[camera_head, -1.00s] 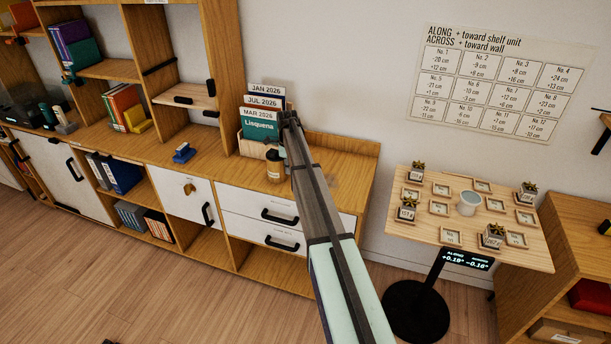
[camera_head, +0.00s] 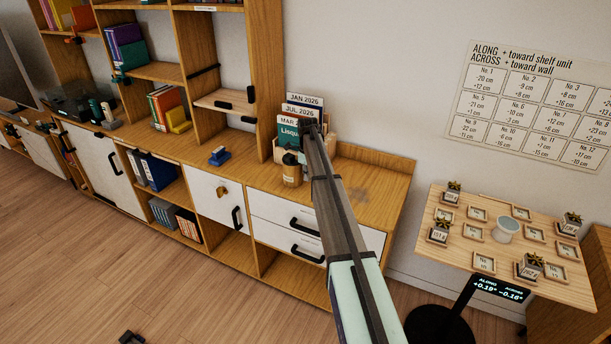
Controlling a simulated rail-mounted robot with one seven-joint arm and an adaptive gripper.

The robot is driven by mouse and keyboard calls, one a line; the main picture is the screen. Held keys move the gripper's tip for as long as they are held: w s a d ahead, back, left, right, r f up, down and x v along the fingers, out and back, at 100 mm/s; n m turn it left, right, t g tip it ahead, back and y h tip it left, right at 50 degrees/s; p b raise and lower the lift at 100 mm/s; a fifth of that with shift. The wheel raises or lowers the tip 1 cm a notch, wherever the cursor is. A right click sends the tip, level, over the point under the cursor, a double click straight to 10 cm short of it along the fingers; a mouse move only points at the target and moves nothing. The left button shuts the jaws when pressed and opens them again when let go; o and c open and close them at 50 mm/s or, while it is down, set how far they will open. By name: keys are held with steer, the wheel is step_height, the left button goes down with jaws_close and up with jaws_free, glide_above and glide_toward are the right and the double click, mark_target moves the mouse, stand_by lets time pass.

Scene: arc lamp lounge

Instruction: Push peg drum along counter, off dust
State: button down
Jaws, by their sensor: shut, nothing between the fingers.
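The peg drum (camera_head: 291,172) appears to be the small amber drum with a dark top and a pale label, upright on the wooden counter (camera_head: 386,188). My gripper (camera_head: 303,150) is shut and empty, just right of the drum's upper part. The dark arm end covers part of this area, so I cannot tell whether the fingers touch the drum.
A file holder with dated booklets (camera_head: 290,128) stands behind the drum. A shelf upright (camera_head: 266,90) rises to its left, and a blue stapler-like item (camera_head: 219,156) lies farther left. A small table with trays (camera_head: 465,262) stands at the right.

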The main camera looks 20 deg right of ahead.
steer(key=shift+s+d+r, duration=0.25)
steer(key=shift+s+d, duration=0.25)
steer(key=shift+s+d+r, duration=0.2)
steer(key=shift+s+d, duration=0.25)
step_height(320, 180, up, 8)
steer(key=b, duration=0.3)
steer(key=s+a+f+n, duration=0.55)
steer(key=s+f, duration=0.25)
steer(key=s, duration=0.3)
steer(key=s+a+f+n, duration=0.5)
steer(key=s+f+n, duration=0.2)
steer(key=s, duration=0.3)
steer(key=s+a+f+n, duration=0.5)
steer(key=s+f+n, duration=0.25)
steer(key=s, duration=0.35)
steer(key=s+a+f+n+g, duration=0.1)
steer(key=s+f+n+g, duration=0.1)
steer(key=s+f, duration=0.5)
steer(key=s+a+f+n+g, duration=0.1)
steer(key=s+f, duration=0.6)
steer(key=s, duration=1.3)
steer(key=s+a+f+n+g, duration=0.1)
steer(key=s+f+n+g, duration=0.2)
steer(key=s+f, duration=0.5)
steer(key=s+n, duration=0.1)
steer(key=s, duration=0.5)
steer(key=shift+s+g, duration=0.2)
steer(key=shift+g, duration=0.2)
